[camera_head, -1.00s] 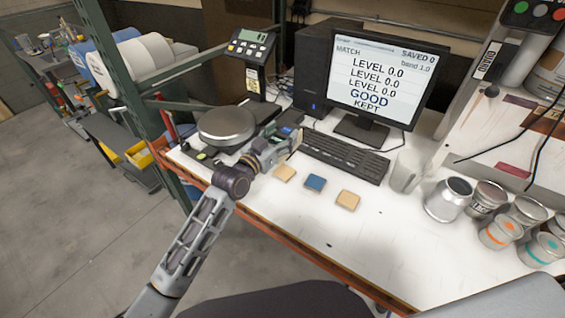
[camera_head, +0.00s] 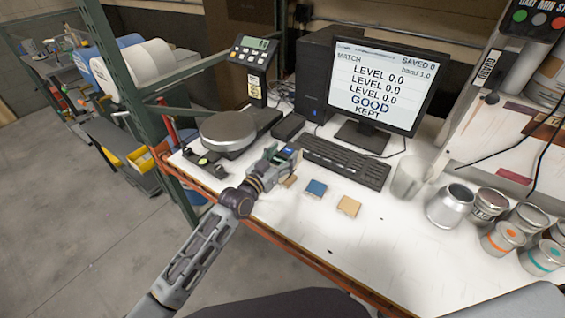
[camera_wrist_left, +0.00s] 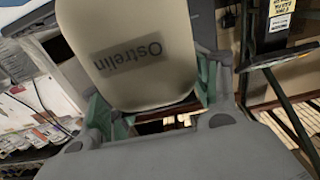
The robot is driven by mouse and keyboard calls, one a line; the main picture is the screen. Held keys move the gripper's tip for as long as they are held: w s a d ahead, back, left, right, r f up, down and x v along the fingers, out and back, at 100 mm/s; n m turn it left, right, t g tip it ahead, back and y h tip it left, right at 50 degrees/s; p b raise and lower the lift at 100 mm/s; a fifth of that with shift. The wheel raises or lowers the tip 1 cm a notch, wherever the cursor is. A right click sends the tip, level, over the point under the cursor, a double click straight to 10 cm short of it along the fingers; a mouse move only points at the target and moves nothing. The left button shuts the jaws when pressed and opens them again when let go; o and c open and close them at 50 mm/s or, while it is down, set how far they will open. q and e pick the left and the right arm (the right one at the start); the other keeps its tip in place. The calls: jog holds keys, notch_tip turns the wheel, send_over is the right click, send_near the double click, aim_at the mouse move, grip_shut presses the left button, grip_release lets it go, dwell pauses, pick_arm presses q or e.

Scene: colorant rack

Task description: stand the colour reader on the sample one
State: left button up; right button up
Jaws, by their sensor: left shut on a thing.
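My left gripper (camera_head: 280,160) is shut on the colour reader (camera_head: 288,152), a small device with a bluish screen. It holds the reader over or just behind the leftmost tan sample tile (camera_head: 289,181), which the gripper partly hides. I cannot tell whether the reader touches the tile. A blue tile (camera_head: 315,188) and another tan tile (camera_head: 348,206) lie to the right. In the left wrist view the reader (camera_wrist_left: 135,35) shows as a pale body marked "Ostrelin" between greenish finger pads. No number on the tiles is legible. My right gripper is not in view.
A black block (camera_head: 288,126) and a scale with a round pan (camera_head: 229,130) stand behind the gripper. The keyboard (camera_head: 345,162), monitor (camera_head: 376,85), a clear cup (camera_head: 410,176) and several cans (camera_head: 450,206) stand to the right. The front of the white bench (camera_head: 345,245) is clear.

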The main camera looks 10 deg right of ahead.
pick_arm(q)
jog(key=shift+f, duration=1.35)
jog(key=shift+f, duration=0.15)
jog(key=o, duration=1.7)
jog(key=shift+f, duration=0.1)
jog(key=shift+b+v, duration=0.55)
jog(key=shift+v, duration=5.5)
